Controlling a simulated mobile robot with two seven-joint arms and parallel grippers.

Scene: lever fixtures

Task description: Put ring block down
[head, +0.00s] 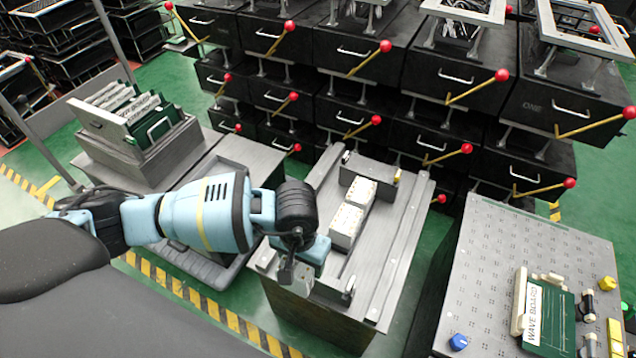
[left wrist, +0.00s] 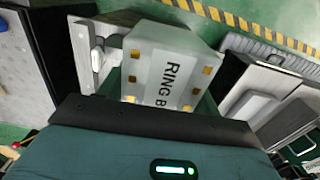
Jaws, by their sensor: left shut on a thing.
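The ring block (left wrist: 172,72) is a pale grey block with dark lettering that reads "RING B" and small gold squares, seen in the left wrist view. The rest of its lettering is hidden by my gripper. My left gripper (head: 296,276) is shut on it, above the near end of the grey bench (head: 385,262). In the head view the gripper and arm cover most of the block. I cannot tell whether the block touches the bench top. My right gripper is not in view.
Two white blocks (head: 349,219) stand in line on the bench beyond my gripper. A perforated table (head: 505,235) at right carries a green wave board (head: 545,312). Black drawers (head: 352,52) with red-knobbed levers fill the back. A grey tray (head: 205,262) lies left.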

